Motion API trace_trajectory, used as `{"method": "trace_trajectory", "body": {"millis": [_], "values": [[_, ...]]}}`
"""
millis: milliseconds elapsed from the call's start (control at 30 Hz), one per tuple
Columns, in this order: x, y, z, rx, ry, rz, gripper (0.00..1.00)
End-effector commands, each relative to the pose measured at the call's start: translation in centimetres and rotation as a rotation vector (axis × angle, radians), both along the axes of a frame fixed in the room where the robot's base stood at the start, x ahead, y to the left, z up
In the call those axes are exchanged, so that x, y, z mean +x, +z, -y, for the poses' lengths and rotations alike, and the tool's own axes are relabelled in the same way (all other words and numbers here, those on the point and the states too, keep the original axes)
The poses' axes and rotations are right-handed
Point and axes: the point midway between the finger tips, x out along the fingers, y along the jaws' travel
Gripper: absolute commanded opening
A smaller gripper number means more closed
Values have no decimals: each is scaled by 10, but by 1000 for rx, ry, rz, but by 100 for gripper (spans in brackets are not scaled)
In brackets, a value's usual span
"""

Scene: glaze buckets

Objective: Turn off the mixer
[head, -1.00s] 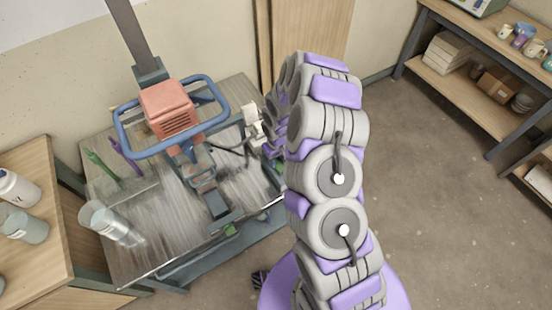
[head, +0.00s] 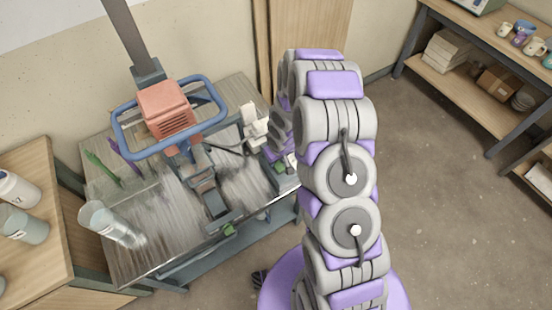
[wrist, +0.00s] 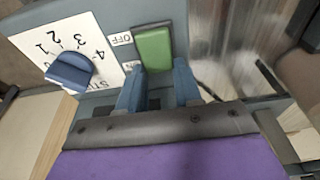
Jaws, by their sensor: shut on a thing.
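The mixer (head: 166,108) has an orange motor head inside a blue ring, above a worn table. In the wrist view, a green rocker switch (wrist: 153,48) sits on a grey panel, beside small labels reading OFF and ON. The OFF label (wrist: 122,39) is near the switch's upper left. My gripper (wrist: 158,74) has its two blue fingers at the lower end of the switch, one on each side, shut on it. A blue dial (wrist: 70,72) on a white numbered plate is left of the switch. My arm hides the gripper in the head view.
A clear cylinder (head: 108,222) and green and purple sticks are on the left of the table. A wooden cabinet (head: 60,255) with bottles stands at left. A shelf (head: 465,85) with mugs stands at right. The floor between is clear.

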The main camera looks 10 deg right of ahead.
Motion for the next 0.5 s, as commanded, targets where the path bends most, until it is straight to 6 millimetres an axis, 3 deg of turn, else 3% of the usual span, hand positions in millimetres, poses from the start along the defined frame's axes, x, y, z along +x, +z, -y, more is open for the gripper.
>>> {"method": "trace_trajectory", "body": {"millis": [500], "values": [[-4, 3, 3, 50, -1, 163, 4]]}}
